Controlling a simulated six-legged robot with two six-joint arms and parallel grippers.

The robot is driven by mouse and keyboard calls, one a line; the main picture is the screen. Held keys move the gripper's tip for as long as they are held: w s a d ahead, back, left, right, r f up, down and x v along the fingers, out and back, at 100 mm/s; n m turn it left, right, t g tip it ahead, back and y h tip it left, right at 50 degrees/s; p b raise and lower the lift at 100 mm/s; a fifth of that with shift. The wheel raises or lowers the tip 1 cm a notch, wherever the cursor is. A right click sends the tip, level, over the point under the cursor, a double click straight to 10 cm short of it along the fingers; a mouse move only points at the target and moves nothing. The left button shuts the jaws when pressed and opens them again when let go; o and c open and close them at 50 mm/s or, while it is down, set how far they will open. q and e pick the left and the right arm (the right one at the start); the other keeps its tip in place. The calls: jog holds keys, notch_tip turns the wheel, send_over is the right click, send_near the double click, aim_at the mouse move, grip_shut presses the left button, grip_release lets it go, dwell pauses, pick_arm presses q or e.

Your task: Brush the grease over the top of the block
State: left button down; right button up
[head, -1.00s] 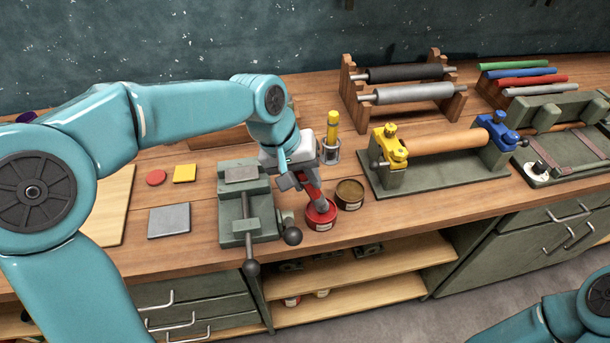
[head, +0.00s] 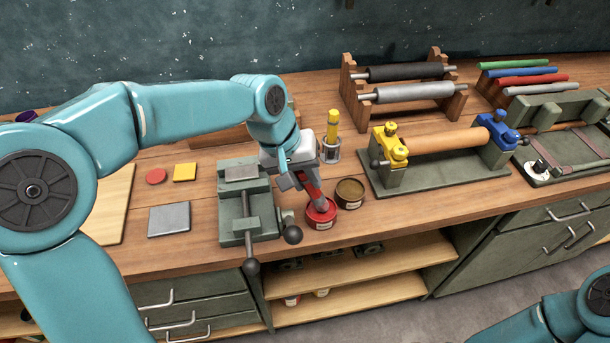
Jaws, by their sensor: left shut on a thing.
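My left gripper (head: 304,177) is shut on a red-handled brush (head: 312,190), tilted with its lower end in or at the mouth of a red tin (head: 322,214). The bristles are hidden in the tin. A brown tin (head: 350,193) stands just right of the red one. A grey metal block (head: 241,172) sits in the jaws of the green vise (head: 230,220), left of the gripper. Its top is bare to view. Of my right arm only a part shows at the lower right corner; its gripper is out of frame.
A holder with a yellow-handled tool (head: 332,127) stands behind the tins. The vise handle (head: 251,267) sticks out past the bench front. A roller stand (head: 440,142) is at right. A grey plate (head: 169,220) lies left of the vise, with clear bench around it.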

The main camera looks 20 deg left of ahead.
pick_arm(q)
jog(key=shift+r+p, duration=2.95)
jog(key=shift+r, duration=0.55)
